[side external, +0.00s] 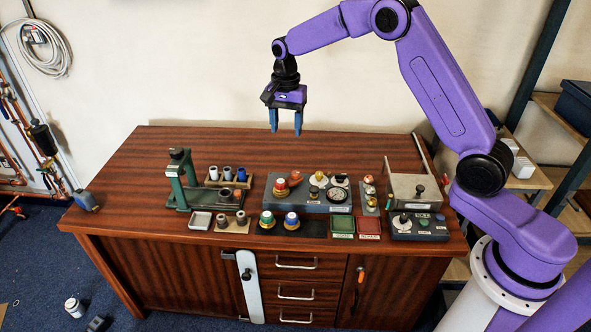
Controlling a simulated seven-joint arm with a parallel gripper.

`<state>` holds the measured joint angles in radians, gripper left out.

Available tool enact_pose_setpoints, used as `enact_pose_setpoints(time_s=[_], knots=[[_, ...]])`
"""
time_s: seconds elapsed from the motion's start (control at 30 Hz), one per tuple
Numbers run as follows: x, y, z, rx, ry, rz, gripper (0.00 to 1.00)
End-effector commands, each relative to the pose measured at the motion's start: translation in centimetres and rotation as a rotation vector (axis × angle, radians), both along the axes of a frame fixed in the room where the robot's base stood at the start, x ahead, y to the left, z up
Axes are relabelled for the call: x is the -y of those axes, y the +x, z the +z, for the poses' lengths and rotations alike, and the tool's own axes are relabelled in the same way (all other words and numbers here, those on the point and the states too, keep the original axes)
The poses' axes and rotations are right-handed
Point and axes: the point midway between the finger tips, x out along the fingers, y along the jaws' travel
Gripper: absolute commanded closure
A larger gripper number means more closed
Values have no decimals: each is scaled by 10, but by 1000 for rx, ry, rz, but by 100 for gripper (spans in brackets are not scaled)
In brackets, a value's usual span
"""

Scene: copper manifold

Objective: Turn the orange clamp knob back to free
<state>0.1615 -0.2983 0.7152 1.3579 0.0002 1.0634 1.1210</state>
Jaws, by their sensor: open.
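My gripper (286,130) hangs in the air above the back part of the bench, its two blue fingers pointing down. It is open, with nothing between the fingers. It is well above the fittings and touches none of them. A small orange knob (369,180) sits on a narrow grey block right of the gauge panel. Another orange part (295,177), like a lever or knob, is at the panel's back left beside a red-topped knob (281,184). I cannot tell which orange part is the clamp knob, nor how either is turned.
The grey panel (312,206) also carries a round gauge (337,195). A green stand (181,182) and a rack of cylinders are on the left. Green (342,225) and red trays (368,227) lie in front. A metal box (414,188) stands right. The bench's back left is clear.

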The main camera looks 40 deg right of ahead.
Motion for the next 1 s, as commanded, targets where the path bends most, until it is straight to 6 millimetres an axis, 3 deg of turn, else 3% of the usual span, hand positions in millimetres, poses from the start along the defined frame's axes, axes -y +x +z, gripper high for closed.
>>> enact_pose_setpoints(time_s=[0.1,0.33,0.57,1.0], knots=[[28,22,-18,-5,0,-172,43],[62,40,-35,-5,0,-364,43],[67,41,-49,-7,0,-393,43],[67,40,-128,-9,-1,-391,43]])
